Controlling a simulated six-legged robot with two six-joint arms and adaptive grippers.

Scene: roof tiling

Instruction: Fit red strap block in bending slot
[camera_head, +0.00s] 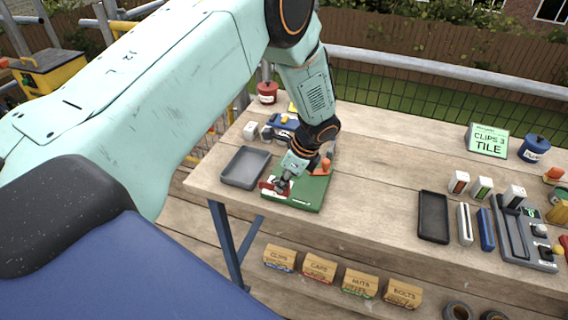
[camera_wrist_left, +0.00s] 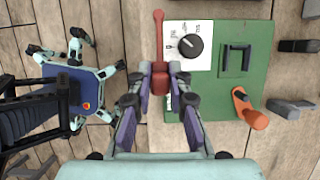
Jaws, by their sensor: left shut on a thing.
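My left gripper (camera_head: 281,186) is low over the left part of the green board (camera_head: 310,192). In the left wrist view its fingertips (camera_wrist_left: 160,82) are closed on a red piece (camera_wrist_left: 158,38) with a long thin end pointing up the picture. This looks like the red strap block, but the fingers hide part of it. The green board (camera_wrist_left: 228,120) carries a white dial panel (camera_wrist_left: 187,45), a black slot-like frame (camera_wrist_left: 236,60) and an orange handle (camera_wrist_left: 250,108). The red piece is left of the dial panel and apart from the black frame. My right gripper is not in view.
A grey tray (camera_head: 246,167) sits left of the board. A red pot (camera_head: 267,92) stands behind. To the right are a black tray (camera_head: 433,217), small blocks and a blue pot (camera_head: 534,148). The middle of the wooden bench (camera_head: 380,160) is clear.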

